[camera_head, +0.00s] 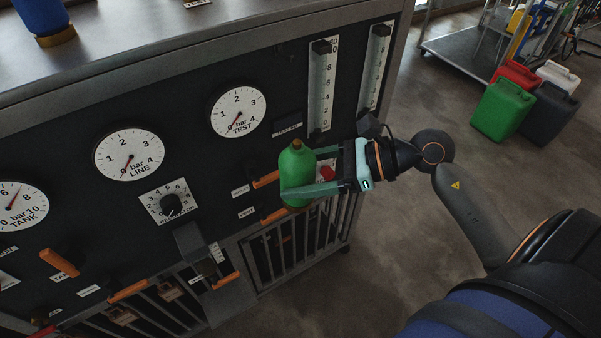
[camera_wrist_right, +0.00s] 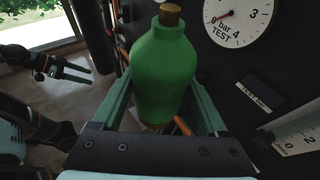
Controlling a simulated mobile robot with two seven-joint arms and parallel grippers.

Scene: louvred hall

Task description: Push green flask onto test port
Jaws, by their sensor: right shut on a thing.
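The green flask (camera_head: 297,178) has a brown cap and stands nearly upright in front of the panel. My right gripper (camera_head: 318,172) is shut on the flask's body, with one finger on each side. In the right wrist view the flask (camera_wrist_right: 163,72) fills the middle between the fingers. A small label (camera_wrist_right: 255,94), perhaps for the test port, is on the panel to the flask's right. I cannot make out the port itself. My left gripper (camera_wrist_right: 78,74) shows at the left of the wrist view, empty, its fingers apart.
The black panel carries the TEST gauge (camera_head: 238,111), the LINE gauge (camera_head: 129,154), a regulator knob (camera_head: 171,204) and several orange levers. A flow tube (camera_head: 321,85) stands close above the right gripper. Jerrycans (camera_head: 503,109) stand on the floor, back right.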

